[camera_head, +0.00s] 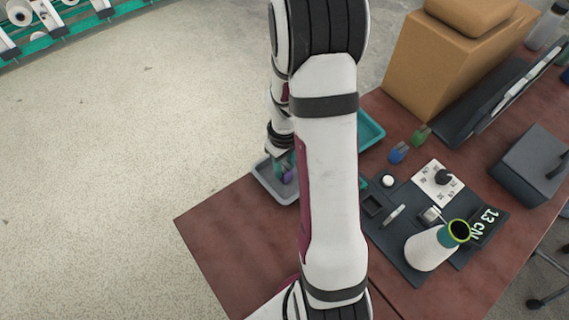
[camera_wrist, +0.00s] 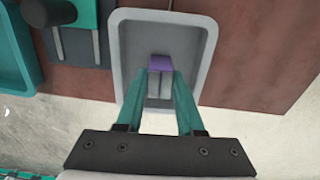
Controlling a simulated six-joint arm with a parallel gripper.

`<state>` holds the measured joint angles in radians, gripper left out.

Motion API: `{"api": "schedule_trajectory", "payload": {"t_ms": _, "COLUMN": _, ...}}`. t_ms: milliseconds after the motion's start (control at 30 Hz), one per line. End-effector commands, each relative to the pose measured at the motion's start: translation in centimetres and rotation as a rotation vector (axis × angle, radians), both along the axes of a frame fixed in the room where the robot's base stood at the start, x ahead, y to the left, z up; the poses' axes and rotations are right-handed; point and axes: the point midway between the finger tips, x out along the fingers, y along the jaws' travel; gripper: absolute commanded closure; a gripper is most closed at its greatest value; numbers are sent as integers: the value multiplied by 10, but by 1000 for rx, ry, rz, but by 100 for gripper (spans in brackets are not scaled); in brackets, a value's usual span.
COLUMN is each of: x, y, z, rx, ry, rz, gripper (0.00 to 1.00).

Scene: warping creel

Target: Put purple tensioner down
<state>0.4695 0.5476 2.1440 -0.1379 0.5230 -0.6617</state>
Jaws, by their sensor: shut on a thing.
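The purple tensioner (camera_wrist: 160,62) is between the fingertips of my gripper (camera_wrist: 160,84) in the wrist view. It has a purple top and a grey body, and my gripper is shut on it. It also shows in the head view (camera_head: 288,175), partly hidden by my arm. The tensioner is over or inside a light grey tray (camera_wrist: 205,50). I cannot tell whether it touches the tray floor. The tray sits at the table's left edge in the head view (camera_head: 262,181).
A teal tray (camera_head: 371,131) is beside the grey one. Blue (camera_head: 399,153) and green (camera_head: 421,136) tensioners stand to the right. A dark mat (camera_head: 405,262) holds a yarn cone (camera_head: 428,250). A cardboard box (camera_head: 440,65) stands behind. The table's front left (camera_head: 225,225) is clear.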

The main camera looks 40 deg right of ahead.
Motion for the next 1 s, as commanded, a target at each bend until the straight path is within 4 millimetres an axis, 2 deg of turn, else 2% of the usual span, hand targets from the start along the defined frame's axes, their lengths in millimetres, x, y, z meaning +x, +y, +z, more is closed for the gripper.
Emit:
{"api": "schedule_trajectory", "payload": {"t_ms": 133, "x": 0, "y": 0, "z": -2, "rx": 1, "ry": 1, "rz": 0, "gripper": 100}}
{"api": "schedule_trajectory", "payload": {"t_ms": 167, "x": 0, "y": 0, "z": -3, "rx": 1, "ry": 1, "rz": 0, "gripper": 62}}
{"api": "schedule_trajectory", "payload": {"t_ms": 300, "x": 0, "y": 0, "z": -2, "rx": 0, "ry": 1, "rz": 0, "gripper": 37}}
{"api": "schedule_trajectory", "payload": {"t_ms": 333, "x": 0, "y": 0, "z": -2, "rx": 0, "ry": 1, "rz": 0, "gripper": 34}}
{"api": "schedule_trajectory", "payload": {"t_ms": 667, "x": 0, "y": 0, "z": 4, "rx": -1, "ry": -2, "rz": 1, "gripper": 34}}
{"api": "schedule_trajectory", "payload": {"t_ms": 767, "x": 1, "y": -1, "z": 22, "rx": -3, "ry": -4, "rz": 1, "gripper": 34}}
{"api": "schedule_trajectory", "payload": {"t_ms": 1000, "x": 1, "y": -1, "z": 87, "rx": -3, "ry": -5, "rz": 0, "gripper": 34}}
